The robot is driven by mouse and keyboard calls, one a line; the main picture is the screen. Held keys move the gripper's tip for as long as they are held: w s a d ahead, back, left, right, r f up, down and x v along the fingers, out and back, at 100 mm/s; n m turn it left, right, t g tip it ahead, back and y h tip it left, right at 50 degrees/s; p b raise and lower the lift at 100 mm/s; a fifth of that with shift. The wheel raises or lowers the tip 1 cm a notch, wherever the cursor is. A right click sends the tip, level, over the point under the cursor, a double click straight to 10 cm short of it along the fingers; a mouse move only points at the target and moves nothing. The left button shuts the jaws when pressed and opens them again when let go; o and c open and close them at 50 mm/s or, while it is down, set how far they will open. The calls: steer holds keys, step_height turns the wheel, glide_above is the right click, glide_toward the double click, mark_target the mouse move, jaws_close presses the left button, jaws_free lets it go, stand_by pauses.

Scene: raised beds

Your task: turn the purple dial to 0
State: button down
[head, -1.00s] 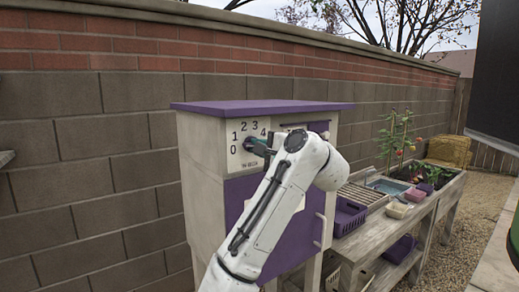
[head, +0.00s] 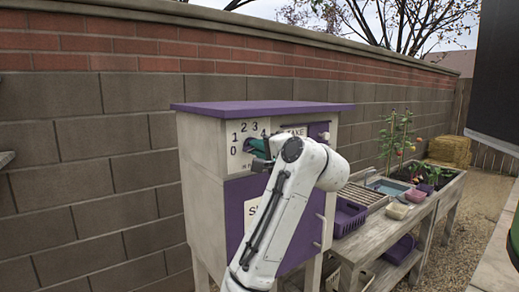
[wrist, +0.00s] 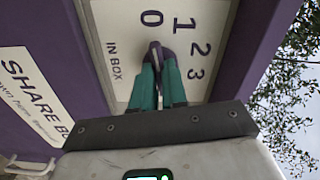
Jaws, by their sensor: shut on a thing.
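The purple dial (wrist: 155,50) is on a pale plate (wrist: 113,22) marked 0, 1, 2, 3 and "IN BOX" in the wrist view. My gripper (wrist: 158,70) has its two teal fingers closed on the dial's raised grip, one on each side. The grip's free end faces roughly towards the 0, but the fingers cover part of the dial, so exact alignment is hard to tell. In the head view, my gripper (head: 258,147) reaches the numbered plate (head: 239,139) on the cabinet front and hides the dial.
The cabinet has a purple top (head: 262,112) and a purple door (head: 236,198) with a "SHARE" sign. A bench (head: 385,228) with a purple basket (head: 350,218) stands to the right. A block wall (head: 80,180) runs behind. Gravel (head: 458,245) lies open at the right.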

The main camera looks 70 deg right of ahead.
steer(key=shift+f, duration=0.1)
steer(key=c, duration=1.2)
jaws_free()
steer(key=shift+o, duration=0.2)
steer(key=b+v, duration=0.3)
steer(key=v, duration=0.7)
steer(key=shift+s+a, duration=0.3)
